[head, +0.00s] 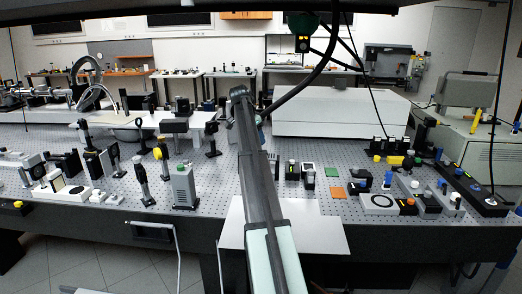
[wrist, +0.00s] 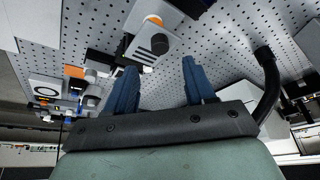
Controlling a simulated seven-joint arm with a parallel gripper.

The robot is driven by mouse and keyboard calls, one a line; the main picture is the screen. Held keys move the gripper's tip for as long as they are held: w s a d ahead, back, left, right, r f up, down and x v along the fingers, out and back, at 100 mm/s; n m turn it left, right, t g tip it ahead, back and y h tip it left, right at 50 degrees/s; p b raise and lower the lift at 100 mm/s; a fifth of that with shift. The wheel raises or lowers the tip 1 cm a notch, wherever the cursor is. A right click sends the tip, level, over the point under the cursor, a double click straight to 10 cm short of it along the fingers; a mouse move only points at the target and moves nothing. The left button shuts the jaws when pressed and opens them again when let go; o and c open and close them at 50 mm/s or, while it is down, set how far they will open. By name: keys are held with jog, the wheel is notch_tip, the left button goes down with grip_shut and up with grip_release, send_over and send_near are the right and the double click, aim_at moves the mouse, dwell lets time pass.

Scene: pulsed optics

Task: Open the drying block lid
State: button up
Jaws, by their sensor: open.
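My gripper (wrist: 159,66) shows in the wrist view, its two dark blue fingers spread apart with nothing between them. In the head view my arm crosses the middle of the table, and I cannot make out the gripper there.
The perforated optics table (head: 225,180) is crowded. A white plate with a dark ring (head: 379,203) lies on the right, near blue-knobbed parts. A large white box (head: 338,112) stands behind.

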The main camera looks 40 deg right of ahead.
jog(key=shift+x, duration=3.5)
jog(key=shift+c, duration=0.2)
grip_shut()
